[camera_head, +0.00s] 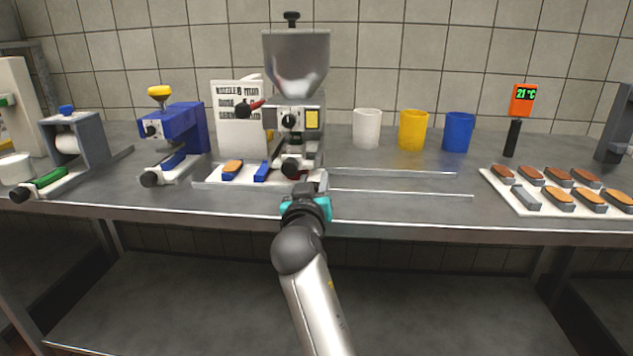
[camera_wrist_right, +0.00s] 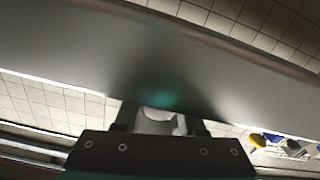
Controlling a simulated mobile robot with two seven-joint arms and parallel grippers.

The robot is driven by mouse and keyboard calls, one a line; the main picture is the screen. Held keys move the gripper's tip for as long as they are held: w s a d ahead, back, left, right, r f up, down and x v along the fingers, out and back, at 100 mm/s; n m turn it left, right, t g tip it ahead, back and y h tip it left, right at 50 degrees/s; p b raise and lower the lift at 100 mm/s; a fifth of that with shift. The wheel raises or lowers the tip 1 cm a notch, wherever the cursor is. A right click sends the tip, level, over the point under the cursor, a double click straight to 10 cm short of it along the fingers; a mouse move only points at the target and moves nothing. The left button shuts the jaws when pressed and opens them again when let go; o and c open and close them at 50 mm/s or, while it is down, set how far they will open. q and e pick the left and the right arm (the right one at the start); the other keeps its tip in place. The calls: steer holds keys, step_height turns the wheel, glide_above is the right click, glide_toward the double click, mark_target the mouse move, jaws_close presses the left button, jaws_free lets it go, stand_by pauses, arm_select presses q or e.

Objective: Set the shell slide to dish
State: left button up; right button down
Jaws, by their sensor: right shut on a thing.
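A white tray with blue shell holders, which looks like the shell slide (camera_head: 208,183), lies under the hopper machine (camera_head: 297,65). One holder carries an orange-brown shell (camera_head: 232,166); a blue one (camera_head: 262,171) is beside it. Two rails run to the right from the machine. My right gripper (camera_head: 306,191) is at the tray's front right end, at the bench's front edge, shut on a small part that it mostly hides. In the right wrist view a pale grey rounded piece (camera_wrist_right: 158,114) shows between its fingers. I cannot tell which thing is the dish. My left gripper is not in view.
White (camera_head: 367,128), yellow (camera_head: 412,130) and blue (camera_head: 458,132) cups stand behind the rails (camera_head: 400,193). A white tray (camera_head: 527,210) of filled shells lies at right. A blue machine (camera_head: 180,130) stands at left. The bench along the rails is clear.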

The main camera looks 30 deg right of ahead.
steer(key=shift+w+a+r, duration=0.1)
steer(key=shift+a+r, duration=0.1)
steer(key=c, duration=0.9)
jaws_free()
steer(key=shift+o, duration=0.7)
steer(key=shift+w+f, duration=0.1)
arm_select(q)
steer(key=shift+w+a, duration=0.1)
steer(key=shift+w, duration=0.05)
arm_select(e)
steer(key=shift+f, duration=0.1)
